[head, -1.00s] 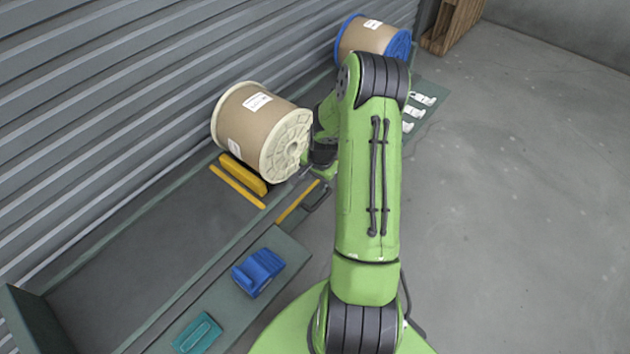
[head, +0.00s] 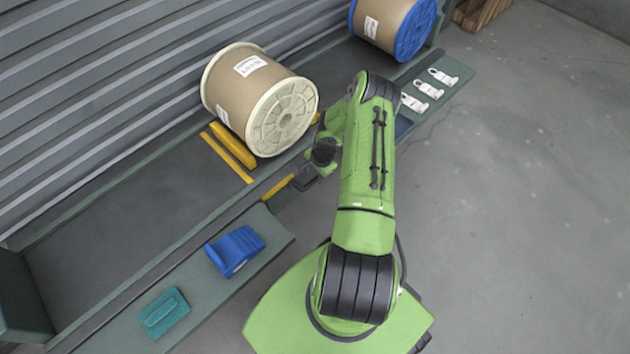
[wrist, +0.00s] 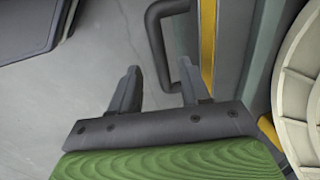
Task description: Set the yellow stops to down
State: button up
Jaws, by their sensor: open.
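A thick yellow stop (head: 233,146) stands along the near-left side of the cream-flanged spool (head: 262,98), with a flat yellow line (head: 226,158) on the deck beside it. A bit of yellow (head: 317,118) shows at the spool's right side, mostly hidden. A yellow strip (head: 278,187) lies on the front rail; a yellow strip also shows in the wrist view (wrist: 208,45). Beside it is a dark D-shaped handle (wrist: 160,42). My gripper (head: 303,178) is open at the rail; in the wrist view its empty fingers (wrist: 157,86) point toward the handle, the right finger close to its lower end.
A blue-flanged spool (head: 393,25) lies farther along the rack. The front shelf (head: 190,262) holds a blue object (head: 235,250) and a teal one (head: 165,312); several white tags (head: 422,88) lie at its far end. A ribbed wall (head: 110,90) closes the back.

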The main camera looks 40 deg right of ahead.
aim_at(314, 180)
jog(key=f, duration=0.2)
jog(key=f+b, duration=0.1)
jog(key=f, duration=0.1)
jog(key=shift+w+f, duration=0.1)
jog(key=shift+w, duration=0.3)
grip_shut()
